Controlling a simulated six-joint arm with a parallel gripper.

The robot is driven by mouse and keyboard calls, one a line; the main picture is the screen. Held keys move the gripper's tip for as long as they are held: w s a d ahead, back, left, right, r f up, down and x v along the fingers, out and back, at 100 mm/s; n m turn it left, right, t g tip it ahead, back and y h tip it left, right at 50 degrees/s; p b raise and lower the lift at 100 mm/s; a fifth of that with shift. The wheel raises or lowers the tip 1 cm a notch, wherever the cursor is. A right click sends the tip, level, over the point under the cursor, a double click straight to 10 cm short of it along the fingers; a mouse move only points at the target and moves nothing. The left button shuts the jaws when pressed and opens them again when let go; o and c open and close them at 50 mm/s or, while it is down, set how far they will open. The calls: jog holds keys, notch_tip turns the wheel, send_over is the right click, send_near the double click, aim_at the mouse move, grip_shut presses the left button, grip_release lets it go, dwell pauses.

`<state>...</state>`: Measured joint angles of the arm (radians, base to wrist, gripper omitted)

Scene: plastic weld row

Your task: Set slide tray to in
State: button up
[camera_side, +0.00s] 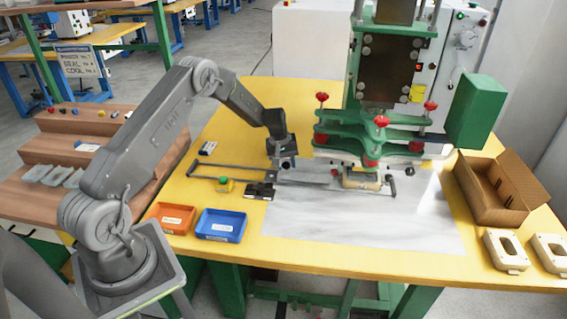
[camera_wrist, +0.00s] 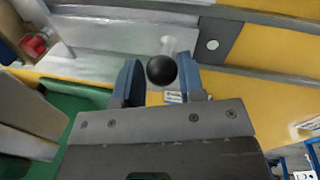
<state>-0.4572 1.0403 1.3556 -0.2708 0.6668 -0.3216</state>
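The slide tray (camera_side: 308,178) shows in the camera_side view as a flat grey plate on dark rails, just left of the press head. In the wrist view a grey metal plate (camera_wrist: 125,36) lies behind a black ball knob (camera_wrist: 162,70) on a pale stem. My gripper (camera_side: 285,160) is low over the rails at the tray's left end. In the wrist view its two blue fingers (camera_wrist: 162,82) stand apart, one on each side of the knob. Finger contact is hidden in the camera_side view.
The green press (camera_side: 390,125) stands right of my gripper, with a cream part (camera_side: 362,181) beneath it. Orange (camera_side: 170,219) and blue (camera_side: 220,226) bins stand front left. A cardboard box (camera_side: 490,190) is at right.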

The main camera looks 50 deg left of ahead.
jog(key=o, duration=0.4)
jog(key=shift+w+d, duration=0.1)
jog(key=shift+d, duration=0.05)
jog(key=shift+r, duration=0.1)
jog(key=r, duration=0.4)
jog(key=s+a+r, duration=0.1)
jog(key=r, duration=0.4)
jog(key=s+r, duration=0.1)
jog(key=r, duration=0.3)
jog(key=shift+s+a+r, duration=0.1)
jog(key=shift+a+r, duration=0.1)
jog(key=shift+a, duration=0.05)
jog(key=s+d+r+m+t+y, duration=0.1)
jog(key=s+d+r+m, duration=0.2)
jog(key=s+d+r, duration=0.4)
jog(key=s+d+r+m+t, duration=0.15)
jog(key=s+d+r, duration=0.25)
jog(key=d+r, duration=0.45)
jog(key=s+d+m, duration=0.2)
jog(key=s, duration=0.4)
jog(key=s+d+r+m+t, duration=0.1)
jog(key=s+d+m, duration=0.1)
jog(key=s, duration=0.5)
jog(key=s+d+r+m, duration=0.1)
jog(key=s+d+m, duration=0.1)
jog(key=s+d, duration=0.2)
jog(key=shift+s+d+m, duration=0.15)
jog(key=shift+s+m, duration=0.2)
jog(key=shift+s, duration=1)
